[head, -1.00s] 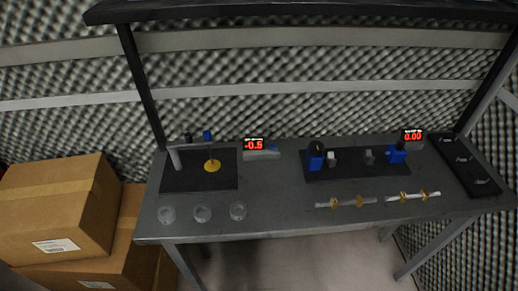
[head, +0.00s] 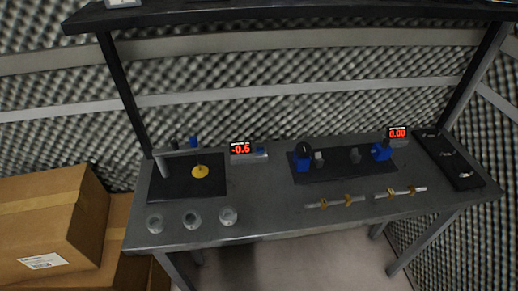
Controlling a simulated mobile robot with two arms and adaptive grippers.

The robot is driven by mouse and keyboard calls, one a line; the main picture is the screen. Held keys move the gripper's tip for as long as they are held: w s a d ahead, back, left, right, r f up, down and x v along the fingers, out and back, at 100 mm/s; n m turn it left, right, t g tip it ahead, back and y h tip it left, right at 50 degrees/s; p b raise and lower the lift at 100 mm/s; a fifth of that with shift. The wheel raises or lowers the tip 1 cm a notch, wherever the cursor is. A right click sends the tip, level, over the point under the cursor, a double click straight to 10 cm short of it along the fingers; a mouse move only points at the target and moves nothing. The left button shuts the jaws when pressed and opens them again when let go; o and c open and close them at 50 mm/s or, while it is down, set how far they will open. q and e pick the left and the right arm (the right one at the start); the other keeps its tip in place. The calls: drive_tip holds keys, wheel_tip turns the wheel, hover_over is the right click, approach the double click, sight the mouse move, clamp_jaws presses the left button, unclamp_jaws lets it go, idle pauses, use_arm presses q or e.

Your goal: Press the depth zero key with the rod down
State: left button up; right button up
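On the left dark plate (head: 215,189) stands a grey post (head: 162,165) with a side arm. A thin rod (head: 197,162) appears to hang from this arm over a yellow disc (head: 200,171); whether its tip touches the disc is too small to tell. A blue part (head: 193,141) sits at the top. Right of the plate, a red-digit display (head: 240,148) reads about -0.6. A small blue key (head: 260,150) is beside it on the same grey housing. Neither of my grippers is in view.
Three clear round pieces (head: 191,219) lie along the table's front left. A second plate (head: 330,175) carries blue blocks, near a display (head: 397,133) reading 0.00. Shafts with brass rings (head: 335,202) lie in front. A black tray (head: 460,181) is right; boxes (head: 45,225) stand left.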

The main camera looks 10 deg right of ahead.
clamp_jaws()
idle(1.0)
